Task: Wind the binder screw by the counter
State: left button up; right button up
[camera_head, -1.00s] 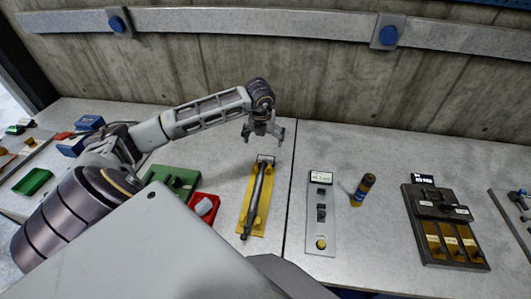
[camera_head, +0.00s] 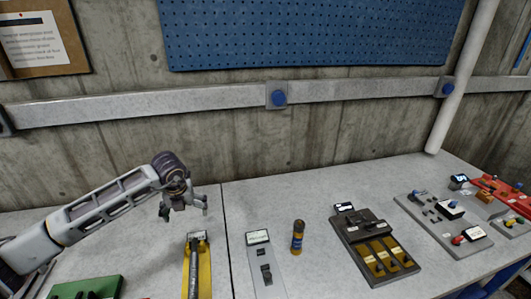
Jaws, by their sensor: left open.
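My left gripper (camera_head: 185,211) is open and empty, with its fingers pointing down. It hangs above the bench just behind the far end of a yellow plate (camera_head: 204,270) that carries a long dark rod (camera_head: 193,268) and has a pale label at its far end. The rod may be the binder screw, but I cannot tell for sure. The near end of the plate is cut off by the picture's lower edge. I cannot pick out a counter display for certain. The right gripper is not in view.
A grey plate with a dark switch (camera_head: 265,272), an orange-and-dark cylinder (camera_head: 298,237) and a dark box with yellow slots (camera_head: 375,247) stand to the right. A grey control panel (camera_head: 445,222) is farther right. A green block (camera_head: 88,288) is lower left. A concrete wall closes the back.

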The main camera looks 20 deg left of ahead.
aim_at(194, 289)
jog(key=k, duration=2)
